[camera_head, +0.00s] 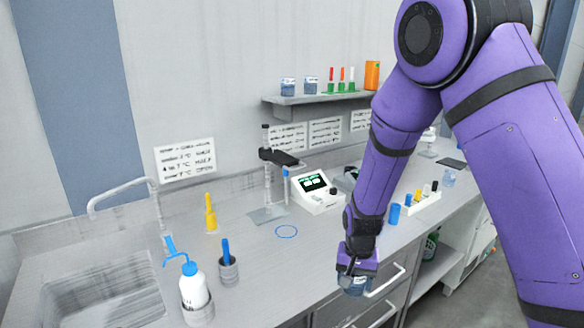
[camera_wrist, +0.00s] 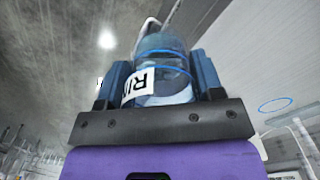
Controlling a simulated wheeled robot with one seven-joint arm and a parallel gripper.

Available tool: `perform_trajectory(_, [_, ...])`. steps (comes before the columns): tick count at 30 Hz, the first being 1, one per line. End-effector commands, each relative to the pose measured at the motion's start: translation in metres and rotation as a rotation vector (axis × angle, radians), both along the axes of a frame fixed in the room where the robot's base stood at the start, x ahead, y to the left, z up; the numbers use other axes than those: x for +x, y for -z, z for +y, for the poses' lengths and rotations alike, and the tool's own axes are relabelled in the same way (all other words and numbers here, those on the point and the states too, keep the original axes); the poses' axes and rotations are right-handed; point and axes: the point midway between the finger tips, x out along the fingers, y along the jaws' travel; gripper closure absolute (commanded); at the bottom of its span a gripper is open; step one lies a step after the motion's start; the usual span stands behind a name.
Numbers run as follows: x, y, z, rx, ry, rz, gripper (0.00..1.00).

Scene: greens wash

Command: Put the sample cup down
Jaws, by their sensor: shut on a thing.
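The sample cup (camera_wrist: 160,72) is a clear bluish cup with a blue ring and a white label that reads in part "RI". My gripper (camera_wrist: 160,85) is shut on it, with one blue-grey finger on each side. In the head view my gripper (camera_head: 355,275) hangs in front of the counter's front edge, and the cup (camera_head: 353,286) shows below it, partly hidden by the fingers. A blue ring mark (camera_head: 287,231) lies bare on the counter, to the left of the gripper. The ring also shows at the right in the wrist view (camera_wrist: 287,104).
A meter with a lit screen (camera_head: 316,190) and a stand (camera_head: 268,190) are behind the ring. A wash bottle (camera_head: 194,287), a holder with a blue tool (camera_head: 228,270) and a sink (camera_head: 110,295) lie left. A blue cup (camera_head: 394,214) and a bottle rack (camera_head: 422,207) stand right.

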Motion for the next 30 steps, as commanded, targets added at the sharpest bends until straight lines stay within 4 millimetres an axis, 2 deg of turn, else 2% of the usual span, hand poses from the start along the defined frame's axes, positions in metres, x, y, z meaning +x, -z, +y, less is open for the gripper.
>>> perform_trajectory(1, [0.008, 0.006, -0.014, -0.002, -0.016, 0.002, 0.66])
perform_trajectory(6, [0.032, 0.026, -0.055, -0.003, -0.118, 0.005, 0.66])
perform_trajectory(15, [0.058, 0.055, -0.118, 0.002, -0.264, 0.004, 0.66])
perform_trajectory(21, [0.063, 0.063, -0.135, 0.004, -0.307, 0.003, 0.66])
perform_trajectory(30, [0.064, 0.064, -0.137, 0.005, -0.313, 0.002, 0.66])
